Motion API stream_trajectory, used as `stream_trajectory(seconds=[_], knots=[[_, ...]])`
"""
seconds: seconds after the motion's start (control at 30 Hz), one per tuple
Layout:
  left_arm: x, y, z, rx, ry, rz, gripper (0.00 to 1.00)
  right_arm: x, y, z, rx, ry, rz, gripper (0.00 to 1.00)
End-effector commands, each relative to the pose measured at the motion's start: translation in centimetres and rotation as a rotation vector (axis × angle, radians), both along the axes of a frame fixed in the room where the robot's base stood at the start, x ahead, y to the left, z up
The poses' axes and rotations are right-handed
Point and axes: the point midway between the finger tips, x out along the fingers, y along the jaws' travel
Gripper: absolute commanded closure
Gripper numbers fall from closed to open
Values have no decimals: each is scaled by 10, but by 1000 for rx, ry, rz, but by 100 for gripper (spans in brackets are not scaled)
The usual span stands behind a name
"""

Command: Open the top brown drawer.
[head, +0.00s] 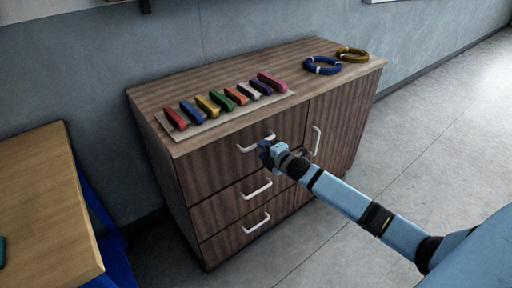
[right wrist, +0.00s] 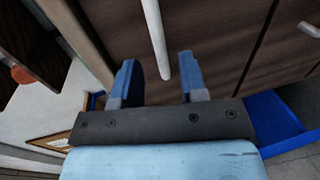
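The top brown drawer (head: 212,167) is in the left column of a wood-grain cabinet and looks shut. Its white bar handle (head: 250,147) is partly hidden at its right end by my right gripper (head: 264,153). In the right wrist view, the handle (right wrist: 157,38) reaches down between the two blue fingers of my right gripper (right wrist: 157,62). The fingers stand apart, with a gap visible on each side of the handle, so nothing is gripped. My left gripper is in no view.
Two lower drawers with white handles (head: 257,189) sit below, and a door with a handle (head: 317,141) is at right. A board of coloured blocks (head: 205,128) and two rope rings (head: 322,65) lie on top. A wooden table (head: 45,215) stands at left.

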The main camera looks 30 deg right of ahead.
Motion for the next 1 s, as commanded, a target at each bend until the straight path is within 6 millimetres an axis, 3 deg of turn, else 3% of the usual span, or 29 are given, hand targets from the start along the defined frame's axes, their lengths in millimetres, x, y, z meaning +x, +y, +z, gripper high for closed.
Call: stream_trajectory(seconds=[0.1,0.3,0.67,0.87,1.0], knots=[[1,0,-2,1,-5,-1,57,21,2,-5,3,-1,-1,61],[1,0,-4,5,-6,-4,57,42,3,-9,2,-1,0,61],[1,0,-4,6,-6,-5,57,47,4,-10,1,0,0,61],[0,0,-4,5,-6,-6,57,47,4,-10,1,0,0,100],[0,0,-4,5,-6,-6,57,47,4,-10,1,0,0,100]])
